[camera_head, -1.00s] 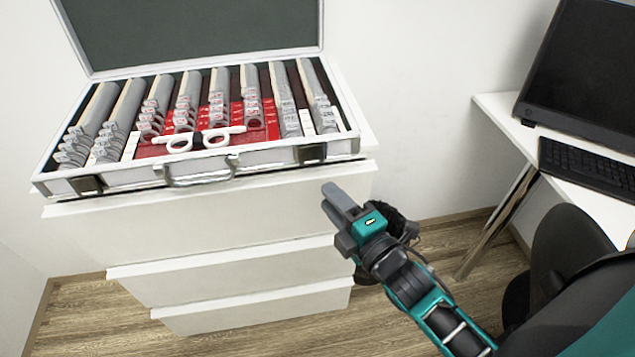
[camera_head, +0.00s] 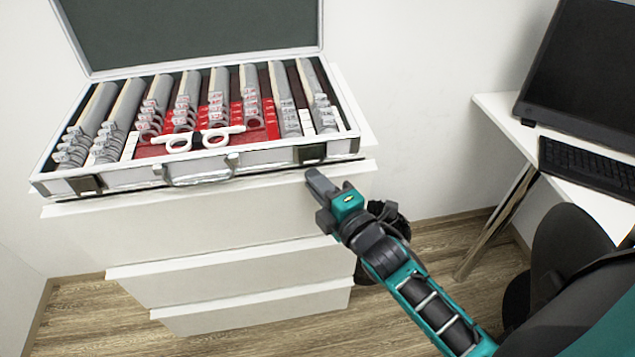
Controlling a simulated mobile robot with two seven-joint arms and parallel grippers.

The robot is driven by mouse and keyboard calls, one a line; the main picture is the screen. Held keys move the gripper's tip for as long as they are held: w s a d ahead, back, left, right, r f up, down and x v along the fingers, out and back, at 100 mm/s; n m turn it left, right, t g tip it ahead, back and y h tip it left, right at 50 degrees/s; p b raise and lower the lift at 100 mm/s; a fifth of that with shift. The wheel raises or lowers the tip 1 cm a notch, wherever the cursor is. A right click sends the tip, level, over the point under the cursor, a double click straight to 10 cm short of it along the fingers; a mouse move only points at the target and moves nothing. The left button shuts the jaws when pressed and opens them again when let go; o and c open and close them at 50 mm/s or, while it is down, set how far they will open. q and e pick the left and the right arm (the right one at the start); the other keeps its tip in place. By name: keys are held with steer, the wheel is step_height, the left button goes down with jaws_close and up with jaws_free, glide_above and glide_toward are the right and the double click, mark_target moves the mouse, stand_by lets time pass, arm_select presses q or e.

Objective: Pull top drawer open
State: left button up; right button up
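The white top drawer (camera_head: 190,230) is the tall upper front of a white chest, below the open case. My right gripper (camera_head: 314,178) comes in from the lower right. Its grey fingertips overlap the right part of the drawer front, near its top edge and just below the case's right latch. Whether they touch the drawer is unclear. The fingers overlap in this view, so the gap between them cannot be judged. My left gripper is not in view.
An open metal-edged case (camera_head: 120,180) with lenses and a white trial frame (camera_head: 205,138) stands on the chest. Two lower drawers (camera_head: 230,270) are below. A desk (camera_head: 490,108) with monitor and keyboard and a dark chair (camera_head: 565,250) stand right. Wooden floor shows between.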

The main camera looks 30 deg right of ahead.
jaws_close()
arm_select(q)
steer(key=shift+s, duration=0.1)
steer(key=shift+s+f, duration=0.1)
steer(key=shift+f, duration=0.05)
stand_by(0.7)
arm_select(e)
steer(key=shift+s, duration=0.1)
